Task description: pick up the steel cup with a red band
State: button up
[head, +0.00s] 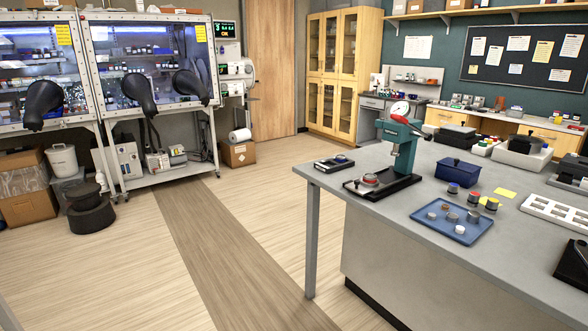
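A small dark grey cup with red at its top (473,197) stands on the grey bench on the right, just behind the blue tray. It appears upright, and it is too small to tell whether the red is a band or a lid. A similar cup with blue (453,188) stands to its left, and one with yellow (491,204) to its right. The three stand apart in a row. My gripper is not in view.
The blue tray (425,222) holds several small metal pieces. A green press (402,140), a dark blue box (457,178) and a white slotted rack (556,213) also stand on the bench. Floor left of the bench (235,250) is clear. Glove boxes (150,65) stand at the back left.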

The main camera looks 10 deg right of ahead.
aim_at(369, 178)
jog(key=i+j+u, duration=0.15)
jog(key=i, duration=0.8)
jog(key=i+u, duration=0.1)
jog(key=i, duration=0.8)
